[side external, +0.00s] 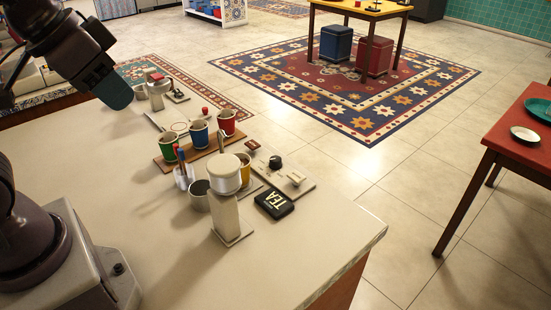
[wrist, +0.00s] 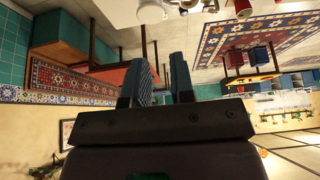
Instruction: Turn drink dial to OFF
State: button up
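A panel with small controls (side external: 301,187) lies on the counter right of the cups in the side external view. A black round knob (side external: 275,162) on it looks like the drink dial; its setting and any labels are too small to read. A pale lever-like control (side external: 296,178) and a brown-topped knob (side external: 252,145) are beside it. My gripper (side external: 115,92) is at the upper left, raised above the counter and well away from the panel. In the wrist view my gripper (wrist: 160,65) has its two teal fingers apart with nothing between them.
A black TEA box (side external: 274,204) lies near the panel's front. The counter's front left (side external: 130,190) is clear.

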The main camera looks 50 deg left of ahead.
jog(key=o, duration=0.7)
jog(key=shift+w+a+f+g, duration=0.1)
jog(key=shift+w+f+g, duration=0.3)
jog(key=shift+f, duration=0.15)
jog(key=shift+w+a+f+g, duration=0.1)
jog(key=shift+w+f+g, duration=0.2)
jog(key=shift+f+g, duration=0.15)
jog(key=m+g, duration=0.4)
jog(key=m, duration=0.7)
send_over(276, 158)
notch_tip(276, 158, down, 20)
jog(key=r, duration=0.1)
notch_tip(276, 158, down, 13)
jog(key=shift+s+r, duration=0.1)
jog(key=shift+r, duration=0.1)
jog(key=c, duration=0.9)
